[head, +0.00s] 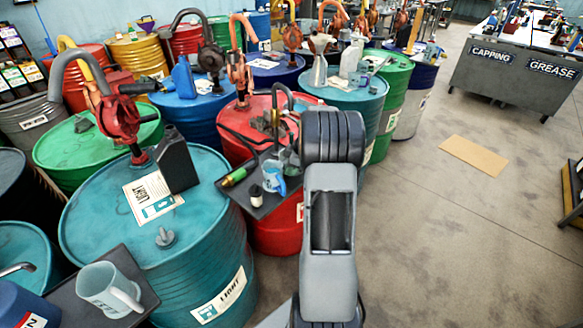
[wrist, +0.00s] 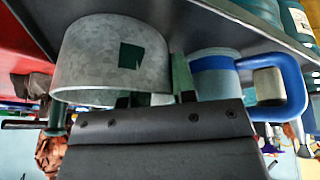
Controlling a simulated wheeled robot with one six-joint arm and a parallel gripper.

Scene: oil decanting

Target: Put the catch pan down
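A round grey galvanised pan (wrist: 105,55) with a dark green square on its side fills the left of the wrist view; I take it as the catch pan. My gripper (wrist: 156,99) is right at it. Its two dark fingertips are apart, one over the pan's side and one by its right edge. The wide gripper body hides where they meet the pan, so I cannot tell whether they grip it. In the head view my arm largely hides the pan and gripper, above or at a dark tray (head: 266,204) by the red drum (head: 278,238).
A mug with a blue band (wrist: 213,76) is close beside the pan; it also shows on the tray (head: 273,177). A small white bottle (head: 256,197) stands nearby. A teal drum (head: 105,238) bears a dark jug (head: 177,163). The floor at right is mostly clear.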

